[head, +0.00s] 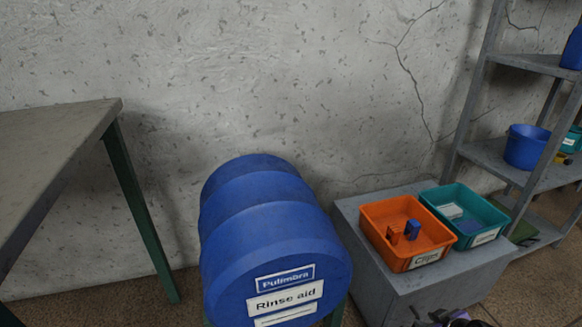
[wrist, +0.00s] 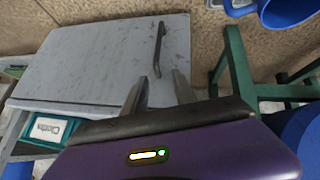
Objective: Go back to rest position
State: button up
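My gripper (wrist: 158,88) shows in the wrist view with its two fingers apart and nothing visible between them. Its purple body fills the bottom of that view. A small purple and dark part of my arm or gripper shows at the bottom edge of the head view, in front of the grey cabinet (head: 386,285). In the wrist view the fingers lie over the grey cabinet face (wrist: 90,60), near its dark handle (wrist: 159,48). I cannot tell whether they touch it.
On the cabinet stand an orange bin (head: 375,238) with small items and a teal bin (head: 495,222). A blue rinse aid drum (head: 265,225) lies on a green stand left of it. A table (head: 50,140) is at left, a shelf rack (head: 490,155) at right.

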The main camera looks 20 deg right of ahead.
jog(key=s+a+r+m+t+h, duration=0.15)
jog(key=s+a+r+t, duration=0.25)
jog(key=s+a+r, duration=0.45)
jog(key=s+a+r+m+t+h, duration=0.1)
jog(key=s+a+r+m+t, duration=0.4)
jog(key=a+r, duration=0.55)
jog(key=s+a+r+n+g+y, duration=0.1)
jog(key=s+a+r+n+y, duration=0.15)
jog(key=s+a, duration=0.35)
jog(key=s+a+r+n+y, duration=0.25)
jog(key=s+a, duration=0.25)
jog(key=s, duration=0.4)
notch_tip(320, 180, up, 35)
jog(key=p, duration=3.4)
jog(key=shift+f, duration=0.2)
